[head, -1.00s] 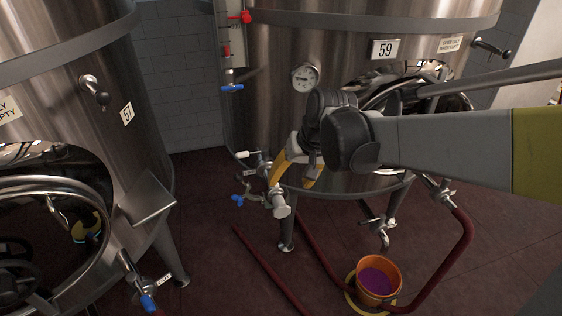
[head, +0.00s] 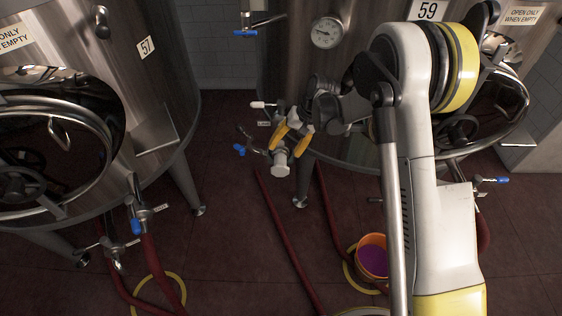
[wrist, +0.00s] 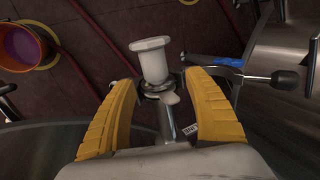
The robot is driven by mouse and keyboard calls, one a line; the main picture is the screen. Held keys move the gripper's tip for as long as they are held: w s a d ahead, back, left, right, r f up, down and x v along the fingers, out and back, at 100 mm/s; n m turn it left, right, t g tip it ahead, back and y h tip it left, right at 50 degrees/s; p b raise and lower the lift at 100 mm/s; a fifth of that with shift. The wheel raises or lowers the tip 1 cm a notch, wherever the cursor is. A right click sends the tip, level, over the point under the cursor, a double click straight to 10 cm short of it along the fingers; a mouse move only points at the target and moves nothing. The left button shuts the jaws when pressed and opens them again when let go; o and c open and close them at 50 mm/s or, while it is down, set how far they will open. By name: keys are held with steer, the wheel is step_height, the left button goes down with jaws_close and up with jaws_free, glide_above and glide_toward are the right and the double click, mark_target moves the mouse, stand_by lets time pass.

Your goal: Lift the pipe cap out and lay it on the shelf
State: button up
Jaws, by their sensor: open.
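The pale grey pipe cap (head: 281,168) is on the end of a pipe fitting low on the tank marked 59. In the wrist view the cap (wrist: 150,58) is a flanged, spool-like piece at top centre, in front of the steel pipe. My gripper (head: 291,143) is open, its yellow fingers beside the fitting just above the cap. In the wrist view the open fingers (wrist: 163,85) stand on either side of the pipe behind the cap, with gaps visible. I cannot clearly make out a shelf.
Blue-handled valves (head: 240,150) stick out left of the fitting. An orange bucket (head: 372,239) with purple liquid stands on the floor to the right. Red hoses (head: 290,245) lie on the floor. The tank marked 57 (head: 165,80) stands at left.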

mark_target(283, 157)
steer(key=b+x, duration=0.1)
steer(key=x, duration=0.1)
steer(key=b+x, duration=0.1)
steer(key=x, duration=0.1)
steer(key=b+x, duration=0.1)
steer(key=x, duration=0.1)
steer(key=shift+s+d+f, duration=0.15)
steer(key=shift+d+f, duration=0.05)
steer(key=shift+d, duration=0.15)
steer(key=shift+r, duration=0.1)
jaws_close()
